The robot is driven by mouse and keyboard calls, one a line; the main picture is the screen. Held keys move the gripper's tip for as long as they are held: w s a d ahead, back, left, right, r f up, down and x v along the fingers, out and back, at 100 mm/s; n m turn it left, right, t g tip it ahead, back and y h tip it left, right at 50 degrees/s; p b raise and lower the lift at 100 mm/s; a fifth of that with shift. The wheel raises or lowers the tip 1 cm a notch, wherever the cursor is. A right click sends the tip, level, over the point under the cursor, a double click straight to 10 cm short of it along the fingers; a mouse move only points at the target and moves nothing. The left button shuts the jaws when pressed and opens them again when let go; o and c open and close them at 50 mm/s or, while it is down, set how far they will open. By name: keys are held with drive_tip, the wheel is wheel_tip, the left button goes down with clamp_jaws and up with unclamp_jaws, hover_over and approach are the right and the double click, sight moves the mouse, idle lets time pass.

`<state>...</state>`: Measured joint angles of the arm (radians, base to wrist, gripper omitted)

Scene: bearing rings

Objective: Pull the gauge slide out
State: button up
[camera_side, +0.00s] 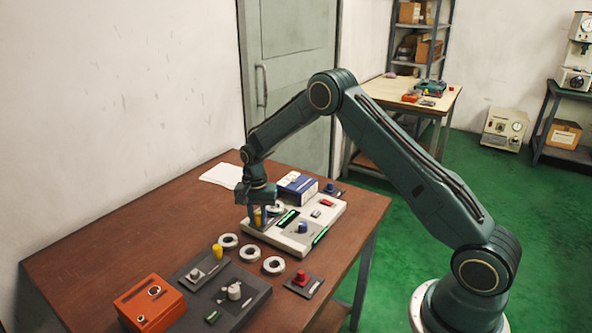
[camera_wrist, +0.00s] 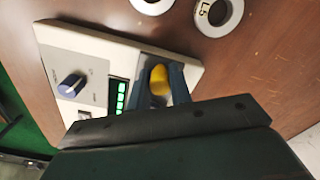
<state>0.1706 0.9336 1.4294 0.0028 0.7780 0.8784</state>
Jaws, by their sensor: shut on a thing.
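The white gauge unit (camera_side: 312,221) lies on the brown table, with green lit displays and a blue knob (camera_side: 302,228) on top. It also shows in the wrist view (camera_wrist: 112,46), with its blue knob (camera_wrist: 72,85). The yellow handle (camera_wrist: 158,80), which I take for the gauge slide's grip, is at one end of the unit. My gripper (camera_side: 256,222) points down over that end and is shut on the yellow handle. The fingers and palm hide the slide's lower part, so I cannot tell how far out it is.
Several bearing rings (camera_side: 274,265) lie in front of the unit. A dark panel (camera_side: 258,298) with knobs, an orange box (camera_side: 150,303) and a small red-knob plate (camera_side: 303,285) stand nearer. A blue and white carton (camera_side: 297,187) is close behind the unit.

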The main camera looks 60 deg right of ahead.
drive_tip(key=shift+o, duration=0.2)
drive_tip(key=shift+w+a+r, duration=0.1)
drive_tip(key=shift+a, duration=0.4)
drive_tip(key=o, duration=0.6)
drive_tip(key=shift+o, duration=0.2)
drive_tip(key=shift+d, duration=0.1)
drive_tip(key=shift+d+r, duration=0.1)
drive_tip(key=shift+r, duration=3.3)
